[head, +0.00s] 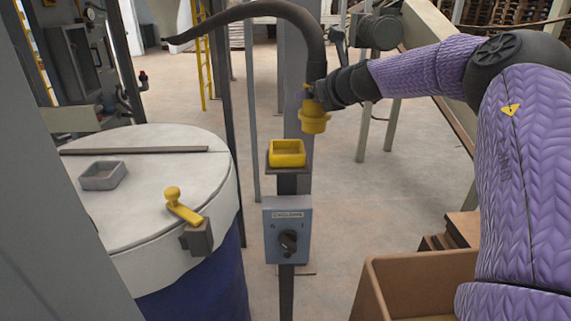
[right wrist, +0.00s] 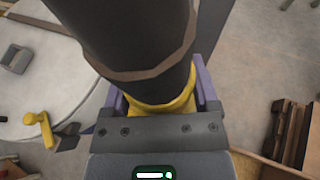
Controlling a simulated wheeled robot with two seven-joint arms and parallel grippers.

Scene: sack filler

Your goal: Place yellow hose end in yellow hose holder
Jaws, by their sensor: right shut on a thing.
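The yellow hose end (head: 314,118) hangs from a dark grey hose (head: 270,9) that arches in from the upper left. My right gripper (head: 311,96) is shut on the hose end. The right wrist view shows the yellow hose end (right wrist: 165,103) between the purple fingers of my right gripper (right wrist: 160,100), with the hose covering much of it. The yellow hose holder (head: 287,154), a square open-topped cup, stands on a post below and slightly left of the hose end. The hose end appears apart from it. My left gripper is not in view.
A grey control box (head: 288,230) with a black knob is on the post below the holder. A white-topped blue drum (head: 150,225) with a yellow handle (head: 182,206) stands left. A brown box (head: 372,285) is at the lower right.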

